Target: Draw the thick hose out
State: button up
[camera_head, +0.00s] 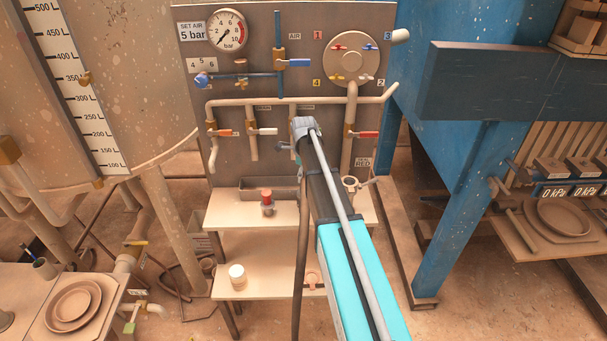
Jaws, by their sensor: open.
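A dark thick hose-like line (302,255) hangs beside my arm, from behind it near the middle down past the bottom edge. I cannot tell whether it is the thick hose or a line of my own. Other dark hoses (165,287) lie on the floor at left, below the big tank. My arm reaches up from the bottom right, and its far end shows in front of the valve panel. My gripper's jaws are hidden beyond that end, so I see nothing held.
The panel (270,75) carries a gauge (228,31), pipes and several valves. Below it, an upper shelf (232,208) bears a red-capped fitting (267,202), and a lower shelf (262,254) bears a white jar (237,276). A blue frame (449,205) stands at right.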

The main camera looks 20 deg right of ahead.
jog(key=shift+f+b, duration=1.15)
jog(key=shift+f, duration=0.25)
grip_shut()
